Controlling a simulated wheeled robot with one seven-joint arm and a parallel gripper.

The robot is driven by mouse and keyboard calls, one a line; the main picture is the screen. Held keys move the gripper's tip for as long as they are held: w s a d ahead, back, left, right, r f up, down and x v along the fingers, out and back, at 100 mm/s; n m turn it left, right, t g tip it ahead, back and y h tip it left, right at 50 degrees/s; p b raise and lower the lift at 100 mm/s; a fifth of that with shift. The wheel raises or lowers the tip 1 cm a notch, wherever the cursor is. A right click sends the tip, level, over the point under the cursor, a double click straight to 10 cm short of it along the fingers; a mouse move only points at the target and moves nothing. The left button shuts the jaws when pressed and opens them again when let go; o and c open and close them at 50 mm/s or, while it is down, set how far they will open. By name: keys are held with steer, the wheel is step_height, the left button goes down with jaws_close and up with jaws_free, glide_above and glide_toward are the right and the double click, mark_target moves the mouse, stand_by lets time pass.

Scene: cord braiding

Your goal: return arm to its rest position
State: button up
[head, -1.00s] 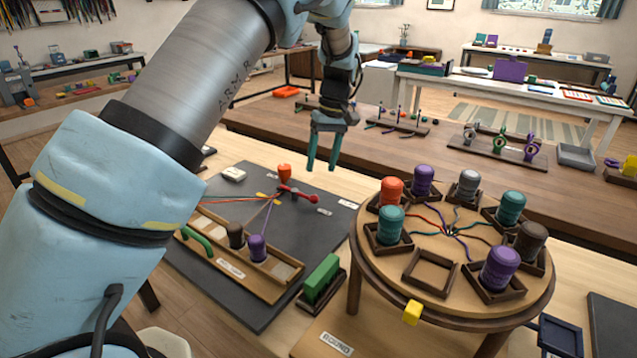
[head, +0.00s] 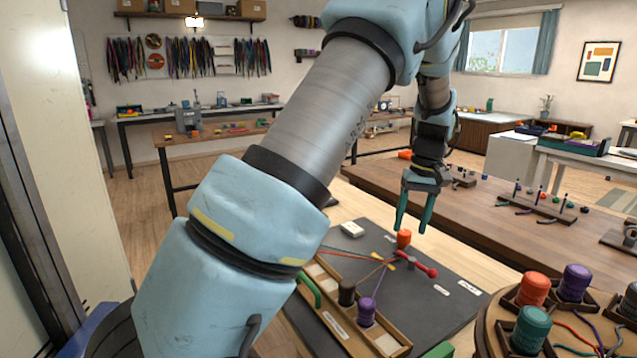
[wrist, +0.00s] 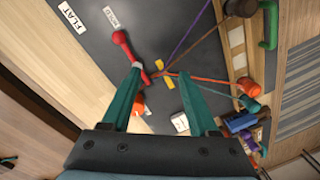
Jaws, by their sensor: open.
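My gripper (head: 414,212) hangs above the far side of the dark mat (head: 440,318), its two green fingers apart and empty. In the wrist view my gripper (wrist: 165,90) also shows open, with nothing between the fingers but the mat and cords far below. My arm reaches up across the middle of the head view and bends down to the gripper. No part of the gripper touches anything.
On the mat lie a red tool (head: 421,266), an orange spool (head: 404,238) and cords. A wooden tray holds a dark brown spool (head: 346,292) and a purple spool (head: 366,312). A round braiding stand (head: 490,340) is at lower right. Air around the gripper is clear.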

steer(key=s+a+r+h, duration=0.1)
steer(key=s+a, duration=0.1)
steer(key=a, duration=1.5)
steer(key=s+a+t, duration=0.1)
steer(key=s+a, duration=1)
steer(key=a, duration=0.3)
steer(key=shift+f+m+t+h, duration=0.3)
steer(key=shift+f+t, duration=0.1)
steer(key=shift+f, duration=0.05)
